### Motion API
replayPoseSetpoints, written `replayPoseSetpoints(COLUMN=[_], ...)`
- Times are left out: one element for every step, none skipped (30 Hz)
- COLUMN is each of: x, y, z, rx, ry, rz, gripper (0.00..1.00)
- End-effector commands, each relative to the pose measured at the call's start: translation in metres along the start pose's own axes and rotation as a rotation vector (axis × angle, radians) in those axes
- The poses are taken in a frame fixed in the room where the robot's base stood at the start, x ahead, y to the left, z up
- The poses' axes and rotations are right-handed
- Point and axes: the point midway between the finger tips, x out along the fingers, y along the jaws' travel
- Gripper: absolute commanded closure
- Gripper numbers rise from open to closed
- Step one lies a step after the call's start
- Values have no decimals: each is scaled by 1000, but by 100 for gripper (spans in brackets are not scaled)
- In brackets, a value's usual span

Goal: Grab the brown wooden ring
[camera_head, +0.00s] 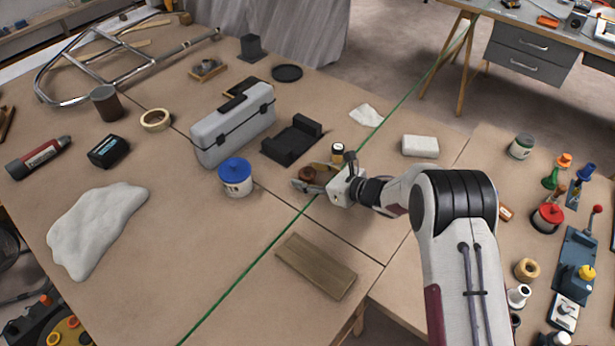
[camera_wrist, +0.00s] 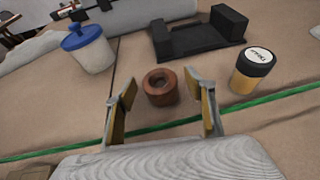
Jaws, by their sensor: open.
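The brown wooden ring (camera_wrist: 160,87) lies on the brown work surface, its round hole facing up and toward the wrist camera. In the head view the ring (camera_head: 307,174) is small and close beside my gripper's fingers. My gripper (camera_wrist: 163,110) is open, with one finger to the left of the ring and one to the right. The ring shows between and just beyond the fingertips, and I cannot tell whether either finger touches it. In the head view my gripper (camera_head: 312,182) is low over the table, partly hiding what lies behind it.
A black holder (camera_head: 292,140), a blue-lidded pot (camera_head: 235,177) and a grey toolbox (camera_head: 233,125) stand nearby. A small black-capped jar (camera_wrist: 252,70) is right of the ring. A green line (camera_head: 246,268) crosses the table. A wooden board (camera_head: 316,266) lies in front.

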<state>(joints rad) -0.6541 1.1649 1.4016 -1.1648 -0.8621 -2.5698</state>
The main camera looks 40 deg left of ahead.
Motion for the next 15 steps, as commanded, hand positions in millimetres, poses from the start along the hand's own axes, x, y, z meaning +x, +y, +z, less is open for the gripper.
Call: replayPoseSetpoints(x=[4, 6, 8, 10, 11, 12, 13, 13, 13, 13, 13, 13, 13, 13, 13], y=[0, 0, 0, 1, 1, 1, 0, 0, 0, 0, 0, 0, 0, 0, 0], z=[0, 0, 0, 0, 0, 0, 0, 0, 0, 0, 0, 0, 0, 0, 0], rx=[-1, -1, -1, -1, -1, -1, -1, -1, -1, 0, 0, 0, 0, 0, 0], ry=[0, -1, -1, -1, -1, 0, 0, 0, 0, 0, 0, 0, 0, 0, 0], rz=[1, 1, 1, 1, 1, 1, 0, 0, 0, 0, 0, 0, 0, 0, 0], gripper=[46, 46, 46, 46, 46, 46, 46, 46, 46, 46, 46, 46, 46, 46, 46])
